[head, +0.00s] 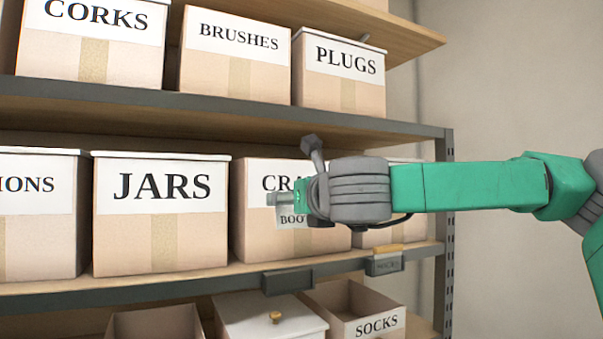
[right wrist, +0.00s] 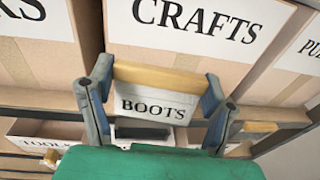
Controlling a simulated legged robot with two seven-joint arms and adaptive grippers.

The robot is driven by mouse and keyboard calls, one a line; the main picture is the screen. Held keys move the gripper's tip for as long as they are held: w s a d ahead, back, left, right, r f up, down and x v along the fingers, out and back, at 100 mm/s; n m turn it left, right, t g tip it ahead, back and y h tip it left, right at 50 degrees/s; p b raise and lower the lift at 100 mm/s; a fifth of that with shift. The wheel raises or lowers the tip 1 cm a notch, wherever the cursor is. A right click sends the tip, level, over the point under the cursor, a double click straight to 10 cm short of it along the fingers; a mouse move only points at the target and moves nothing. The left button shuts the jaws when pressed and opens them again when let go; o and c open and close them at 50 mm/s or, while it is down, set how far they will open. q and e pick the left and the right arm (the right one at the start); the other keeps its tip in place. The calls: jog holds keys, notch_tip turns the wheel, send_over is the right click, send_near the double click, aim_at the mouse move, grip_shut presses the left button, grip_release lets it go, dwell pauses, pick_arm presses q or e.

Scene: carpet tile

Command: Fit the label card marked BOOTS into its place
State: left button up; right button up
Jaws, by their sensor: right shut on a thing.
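My right gripper (right wrist: 158,95) is shut on the BOOTS card (right wrist: 155,107), a white card with a wooden strip along its top. In the head view my right gripper (head: 290,200) holds the card (head: 292,219) in front of the CRAFTS box, above the shelf edge, its lettering partly covered. A dark, empty-looking label holder (head: 287,281) is on the shelf edge below the card; it shows partly behind the card in the right wrist view (right wrist: 140,132). My left gripper is out of view.
The CRAFTS box (head: 255,235) and JARS box (head: 160,240) stand on the middle shelf (head: 130,292). Below are an open SOCKS box (head: 345,300), a lidded box with a knob (head: 245,310) and another open box (head: 155,322). Free room lies before the shelves.

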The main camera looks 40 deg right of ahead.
pick_arm(q)
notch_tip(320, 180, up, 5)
jog(key=p, duration=0.3)
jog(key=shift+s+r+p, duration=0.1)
jog(key=shift+p, duration=0.25)
pick_arm(e)
jog(key=w+f+t+y, duration=0.1)
jog(key=w+f+n+t+y, duration=0.1)
jog(key=t, duration=0.1)
jog(key=shift+w+d+f+n, duration=0.1)
jog(key=shift+w+f+n, duration=0.05)
jog(key=shift+w+n, duration=0.15)
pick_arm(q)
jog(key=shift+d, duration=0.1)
pick_arm(e)
jog(key=shift+d, duration=0.1)
